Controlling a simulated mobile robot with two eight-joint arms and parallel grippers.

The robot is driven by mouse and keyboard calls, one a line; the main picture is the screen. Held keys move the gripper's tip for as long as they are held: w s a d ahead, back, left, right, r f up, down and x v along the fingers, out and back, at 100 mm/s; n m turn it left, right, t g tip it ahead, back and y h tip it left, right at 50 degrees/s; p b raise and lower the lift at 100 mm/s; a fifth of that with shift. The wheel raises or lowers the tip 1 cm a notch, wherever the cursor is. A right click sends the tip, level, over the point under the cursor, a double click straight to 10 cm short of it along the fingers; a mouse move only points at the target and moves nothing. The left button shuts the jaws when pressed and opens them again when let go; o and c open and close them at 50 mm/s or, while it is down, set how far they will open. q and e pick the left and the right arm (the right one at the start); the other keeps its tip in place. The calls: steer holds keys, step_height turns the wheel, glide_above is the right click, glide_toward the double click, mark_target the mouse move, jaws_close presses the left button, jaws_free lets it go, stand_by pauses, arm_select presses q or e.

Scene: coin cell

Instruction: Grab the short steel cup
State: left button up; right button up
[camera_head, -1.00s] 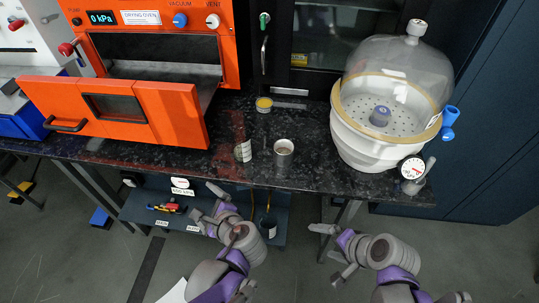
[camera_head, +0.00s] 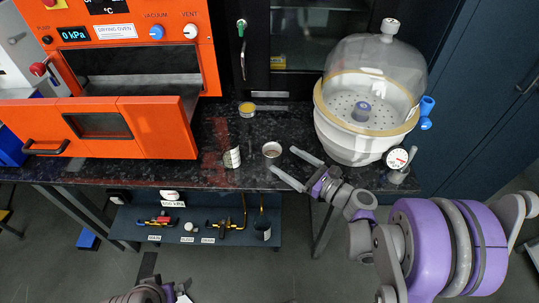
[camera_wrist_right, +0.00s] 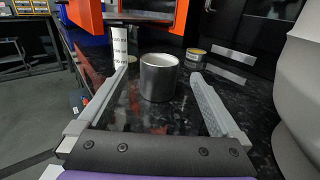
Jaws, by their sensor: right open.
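The short steel cup (camera_head: 272,150) stands upright on the black speckled counter, left of the vacuum desiccator. It also shows in the right wrist view (camera_wrist_right: 159,78), centred ahead between my fingers. My right gripper (camera_head: 282,158) is open and empty, reaching in from the right. Its fingertips are close to the cup, with the cup at the mouth of the opening. In the right wrist view one finger (camera_wrist_right: 160,85) lies to each side of the cup, with gaps. Only a part of my left arm shows at the bottom edge of the head view; its fingers are not clear.
A white-labelled cylinder (camera_head: 232,158) stands just left of the cup. A yellow-topped tin (camera_head: 247,109) is behind. The desiccator (camera_head: 350,136) stands close on the right. The orange oven's open door (camera_head: 150,128) is on the left. The counter's front edge is near the cup.

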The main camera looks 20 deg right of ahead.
mark_target(264, 146)
steer(key=x, duration=0.6)
steer(key=shift+w+a+r, duration=0.1)
steer(key=shift+w+a, duration=0.1)
steer(key=shift+c, duration=0.3)
steer(key=c, duration=1.4)
steer(key=shift+o, duration=0.2)
steer(key=shift+r, duration=0.1)
